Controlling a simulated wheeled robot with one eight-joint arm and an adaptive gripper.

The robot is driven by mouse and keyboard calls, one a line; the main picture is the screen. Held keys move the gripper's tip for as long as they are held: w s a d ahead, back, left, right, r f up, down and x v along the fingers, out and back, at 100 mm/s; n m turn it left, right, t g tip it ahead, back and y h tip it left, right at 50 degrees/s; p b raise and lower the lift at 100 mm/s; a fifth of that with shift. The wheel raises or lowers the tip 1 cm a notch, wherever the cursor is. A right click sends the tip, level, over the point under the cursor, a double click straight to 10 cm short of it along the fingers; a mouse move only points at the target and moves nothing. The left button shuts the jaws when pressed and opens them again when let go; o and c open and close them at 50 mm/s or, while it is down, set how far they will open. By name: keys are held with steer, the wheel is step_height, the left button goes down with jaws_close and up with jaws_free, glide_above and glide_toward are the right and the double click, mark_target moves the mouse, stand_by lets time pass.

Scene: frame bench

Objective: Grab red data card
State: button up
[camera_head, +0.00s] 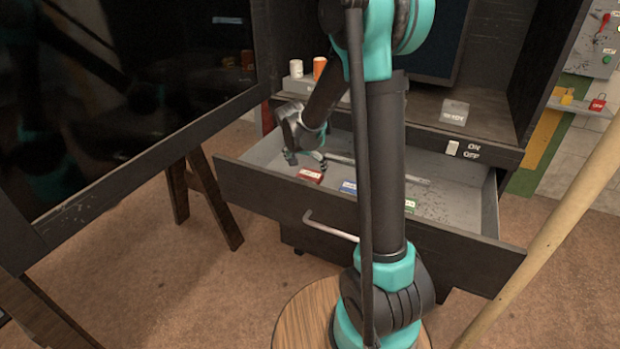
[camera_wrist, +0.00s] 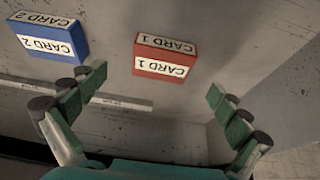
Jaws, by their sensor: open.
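The red data card (camera_head: 311,175), a small block with a white label, lies in the open drawer (camera_head: 460,206) near its front left. In the wrist view the red card (camera_wrist: 164,60) reads "CARD 1" and lies ahead of my fingertips, between their lines. My gripper (camera_head: 305,158) is over the drawer just behind and left of the card. In the wrist view my gripper (camera_wrist: 160,84) is open and empty, its two fingers spread wide. I see no contact with the card.
A blue card (camera_wrist: 50,36) labelled "CARD 2" lies beside the red one; it also shows in the head view (camera_head: 348,187). A drawer handle (camera_head: 330,226) sticks out in front. A dark framed panel (camera_head: 120,90) stands left.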

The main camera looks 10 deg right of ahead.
mark_target(310, 174)
steer(key=x, duration=0.3)
steer(key=shift+w+f, duration=0.25)
steer(key=shift+w, duration=0.15)
steer(key=shift+w+d+f, duration=0.2)
steer(key=shift+d+f, duration=0.05)
steer(key=shift+f, duration=0.45)
steer(key=c, duration=1.3)
steer(key=shift+r, duration=0.1)
